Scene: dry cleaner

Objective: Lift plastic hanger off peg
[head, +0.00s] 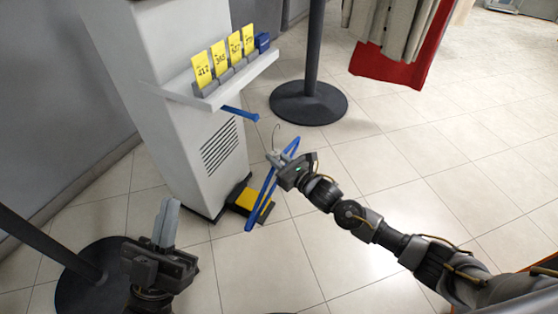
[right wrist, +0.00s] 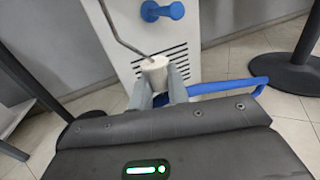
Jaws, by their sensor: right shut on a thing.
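The blue plastic hanger (head: 262,205) is in my right gripper (head: 281,158), which is shut on its pale neck block (right wrist: 155,70). Its thin metal hook (head: 277,134) points up, and the hanger hangs tilted. The blue peg (head: 240,113) sticks out from the white column below the ticket shelf. In the head view the hook looks apart from the peg, just right of its tip. In the right wrist view the peg (right wrist: 162,11) is bare, and the hook's top is out of frame. My left gripper (head: 166,223) is low at the left, empty, its fingers together.
The white column (head: 185,75) carries a shelf (head: 215,95) with yellow number cards (head: 219,58). A yellow and black object (head: 248,200) sits at its foot. Black post bases stand behind (head: 308,103) and at the lower left (head: 92,280). Garments (head: 395,40) hang at upper right.

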